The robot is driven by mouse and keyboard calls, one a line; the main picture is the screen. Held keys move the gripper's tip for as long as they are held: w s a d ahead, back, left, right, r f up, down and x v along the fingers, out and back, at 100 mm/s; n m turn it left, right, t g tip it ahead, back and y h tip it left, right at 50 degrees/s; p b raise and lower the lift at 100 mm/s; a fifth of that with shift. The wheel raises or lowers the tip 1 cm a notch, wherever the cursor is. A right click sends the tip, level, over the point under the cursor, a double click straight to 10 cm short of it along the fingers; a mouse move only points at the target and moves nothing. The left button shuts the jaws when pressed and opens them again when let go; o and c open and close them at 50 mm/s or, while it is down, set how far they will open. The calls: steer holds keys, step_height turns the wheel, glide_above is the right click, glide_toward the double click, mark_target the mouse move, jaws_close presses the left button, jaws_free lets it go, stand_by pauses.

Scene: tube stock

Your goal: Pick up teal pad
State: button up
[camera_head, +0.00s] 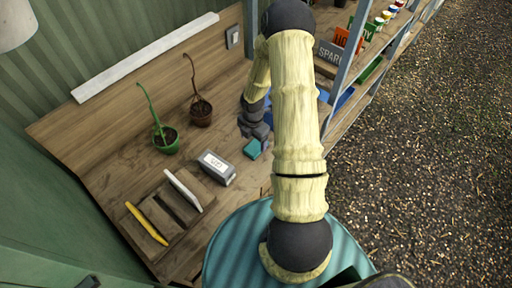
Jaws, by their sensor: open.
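The teal pad (252,149) is a small block lying on the wooden bench, right of a grey box with a white label. My gripper (262,142) is dark and hangs just above and beside the pad's upper right. It is open, but its fingertips are small and partly hidden by my pale yellow arm. I cannot tell whether a finger touches the pad. The pad's left side and top show clearly.
The grey labelled box (217,168) stands close left of the pad. A green pot (166,142) and a brown pot (201,112) hold seedlings behind. A wooden rack (165,215) holds a yellow and a white piece. Blue items and shelves lie right.

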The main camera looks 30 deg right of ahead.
mark_target(254, 147)
steer(key=shift+s+d+f+p, duration=0.1)
steer(key=shift+f+p, duration=0.8)
steer(key=shift+f, duration=1.55)
steer(key=c, duration=1.1)
steer(key=shift+c, duration=0.2)
steer(key=shift+r, duration=0.15)
step_height(254, 147, up, 10)
steer(key=b, duration=0.2)
